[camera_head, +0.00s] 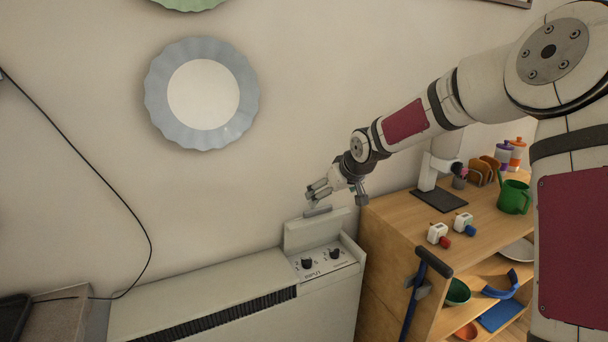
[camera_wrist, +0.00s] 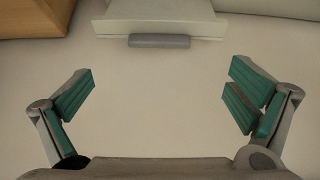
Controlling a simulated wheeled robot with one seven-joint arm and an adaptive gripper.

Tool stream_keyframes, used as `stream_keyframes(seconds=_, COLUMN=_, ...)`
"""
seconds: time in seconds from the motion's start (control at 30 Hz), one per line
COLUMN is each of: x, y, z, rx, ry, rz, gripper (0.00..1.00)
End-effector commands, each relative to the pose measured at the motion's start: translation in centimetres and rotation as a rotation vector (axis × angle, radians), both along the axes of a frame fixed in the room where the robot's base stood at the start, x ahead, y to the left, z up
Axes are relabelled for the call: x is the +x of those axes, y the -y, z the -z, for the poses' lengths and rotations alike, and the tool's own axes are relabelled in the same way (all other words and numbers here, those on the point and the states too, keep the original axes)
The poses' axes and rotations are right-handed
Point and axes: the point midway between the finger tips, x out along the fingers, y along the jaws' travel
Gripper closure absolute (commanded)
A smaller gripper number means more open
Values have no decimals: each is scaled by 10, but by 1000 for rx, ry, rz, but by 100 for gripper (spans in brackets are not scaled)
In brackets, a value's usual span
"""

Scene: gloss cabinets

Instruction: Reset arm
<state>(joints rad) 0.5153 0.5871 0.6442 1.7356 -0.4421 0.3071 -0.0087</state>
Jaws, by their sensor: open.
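My gripper (camera_head: 318,191) is at the end of my arm, which reaches in from the right. It hangs just above the raised lid (camera_head: 313,231) of a white heater (camera_head: 230,310) against the wall. In the wrist view my gripper (camera_wrist: 162,92) is open, with its green-padded fingers wide apart and nothing between them. The lid with its grey edge piece (camera_wrist: 159,41) shows ahead of the fingers, apart from them.
A wooden shelf (camera_head: 395,240) stands right of the heater, holding a green watering can (camera_head: 514,197), small white items and bowls. A dark-handled cane (camera_head: 421,280) leans in front. A blue-rimmed plate (camera_head: 203,94) hangs on the wall. A black cable (camera_head: 105,180) runs down the left.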

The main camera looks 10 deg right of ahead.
Motion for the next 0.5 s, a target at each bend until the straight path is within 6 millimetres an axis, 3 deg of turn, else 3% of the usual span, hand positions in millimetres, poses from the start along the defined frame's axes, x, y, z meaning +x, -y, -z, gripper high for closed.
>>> stream_keyframes(seconds=0.17, x=-58, y=-2, z=-47, rx=-107, ry=-51, rz=13, gripper=0)
stream_keyframes(seconds=0.5, x=-204, y=13, z=-134, rx=-245, ry=-150, rz=129, gripper=0)
